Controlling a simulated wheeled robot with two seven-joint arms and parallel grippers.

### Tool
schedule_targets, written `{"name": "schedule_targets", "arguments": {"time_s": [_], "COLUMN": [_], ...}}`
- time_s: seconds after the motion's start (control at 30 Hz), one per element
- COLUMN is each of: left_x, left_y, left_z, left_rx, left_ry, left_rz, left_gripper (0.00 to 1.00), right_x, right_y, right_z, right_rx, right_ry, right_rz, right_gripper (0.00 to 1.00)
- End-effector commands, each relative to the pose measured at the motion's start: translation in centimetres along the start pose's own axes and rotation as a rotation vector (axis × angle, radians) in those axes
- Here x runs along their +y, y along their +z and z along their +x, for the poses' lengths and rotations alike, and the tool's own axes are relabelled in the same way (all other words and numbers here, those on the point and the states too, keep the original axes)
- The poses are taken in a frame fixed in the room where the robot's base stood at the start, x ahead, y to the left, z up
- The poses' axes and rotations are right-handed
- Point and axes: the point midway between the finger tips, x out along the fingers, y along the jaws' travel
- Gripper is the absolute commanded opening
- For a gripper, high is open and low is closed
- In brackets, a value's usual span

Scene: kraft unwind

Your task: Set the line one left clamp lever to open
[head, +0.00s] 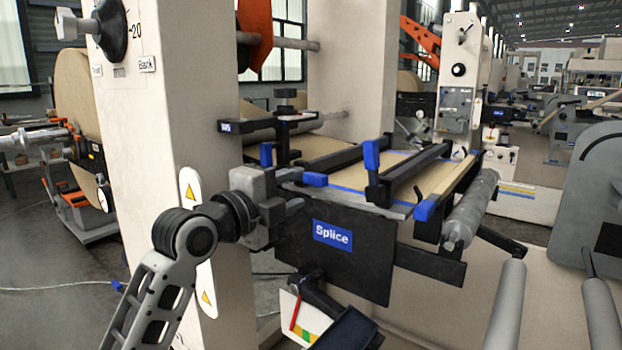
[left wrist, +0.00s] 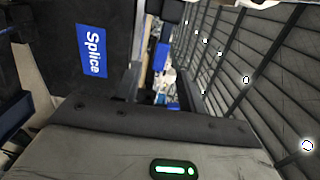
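The splice table (head: 345,188) carries black clamp bars with blue-ended levers. One blue lever (head: 371,155) stands upright near the middle. Another blue lever end (head: 314,179) lies low at the table's left front, and one more (head: 424,210) is at the right front. My left gripper (head: 292,204) is at the table's left front corner, just below and left of the low blue end; contact cannot be told. Its fingers are too obscured to tell open from shut. The left wrist view shows blue parts (left wrist: 161,57) beyond my gripper's dark edge. My right gripper is not in view.
A black panel with a blue Splice sign (head: 332,234) hangs below the table front, close to my left gripper. It also shows in the left wrist view (left wrist: 93,50). A beige column (head: 195,110) stands behind my left arm. A grey roller (head: 470,208) lies at the right.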

Motion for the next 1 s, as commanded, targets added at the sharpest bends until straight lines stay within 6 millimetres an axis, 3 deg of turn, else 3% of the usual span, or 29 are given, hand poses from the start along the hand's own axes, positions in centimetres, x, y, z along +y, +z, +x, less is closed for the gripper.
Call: {"name": "schedule_targets", "arguments": {"time_s": [0.1,0.3,0.7,0.87,1.0], "left_x": [-0.2,-0.1,0.0,0.0,0.0], "left_y": [-0.1,-0.1,0.0,0.0,0.0], "left_z": [2.5,4.9,5.6,5.6,5.6], "left_rx": [0.002,0.001,0.0,0.0,0.0], "left_ry": [0.0,-0.002,-0.001,-0.001,-0.001], "left_rz": [-0.004,-0.002,0.0,0.0,-0.001], "left_gripper": [0.4,0.4,0.4,0.0,0.0], "right_x": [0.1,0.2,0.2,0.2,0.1], "right_y": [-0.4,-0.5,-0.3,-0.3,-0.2], "right_z": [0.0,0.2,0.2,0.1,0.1], "right_rx": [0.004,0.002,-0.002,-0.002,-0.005], "right_ry": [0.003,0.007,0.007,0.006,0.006], "right_rz": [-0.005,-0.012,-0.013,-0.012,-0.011], "right_gripper": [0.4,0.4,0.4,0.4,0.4]}}
